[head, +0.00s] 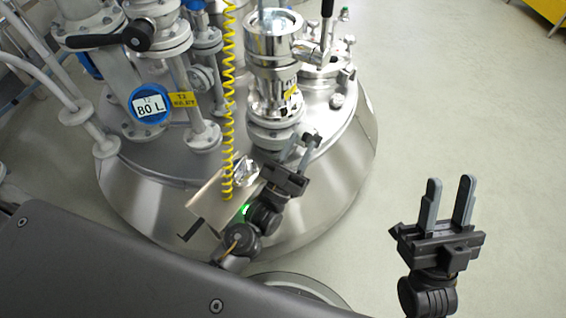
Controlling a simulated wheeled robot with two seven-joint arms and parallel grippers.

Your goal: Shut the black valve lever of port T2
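A black valve lever (139,34) shows at the upper left, on the pale pipework above the blue round gauge (150,104) marked T2 80 L. A yellow tag (183,100) that seems to read T2 hangs beside the gauge. My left gripper (303,142) is open and empty, low in front of the shiny central port, well to the right of and below the lever. My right gripper (449,184) is open and empty over the floor at the right, far from the lever.
A coiled yellow hose (228,95) hangs between the T2 pipework and the shiny central port (272,90). Another upright black handle (327,12) stands behind that port. The steel vessel lid (345,150) lies below.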

